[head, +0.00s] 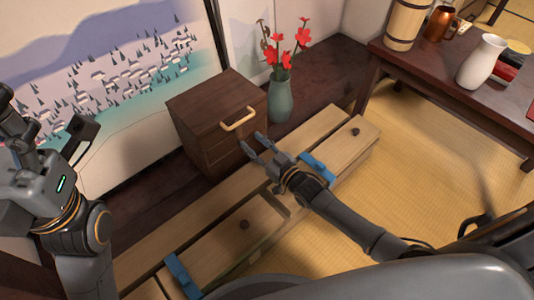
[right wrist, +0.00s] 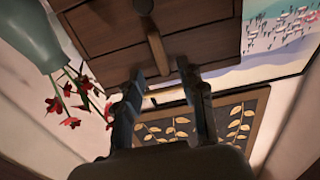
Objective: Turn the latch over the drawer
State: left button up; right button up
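A dark brown chest (head: 200,103) with drawers (head: 222,151) stands on the dark floorboards. A pale handle (head: 239,119) sits along its upper front edge. In the right wrist view, which is upside down, a brown wooden bar, the latch (right wrist: 157,50), crosses the drawer fronts (right wrist: 103,27). My right gripper (head: 253,142) is at the chest front, open. Its fingers (right wrist: 162,82) stand on either side of the bar's end; contact cannot be told. In the head view the gripper covers the latch.
A green vase (head: 281,98) with red flowers stands close beside the chest. Low pale wooden boxes (head: 225,238) with blue parts lie in front, under my right arm. A painted screen (head: 110,75) is behind. A dark table (head: 430,75) with vessels is at the right.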

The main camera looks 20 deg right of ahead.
jog(key=v, duration=0.6)
jog(key=shift+s, duration=0.25)
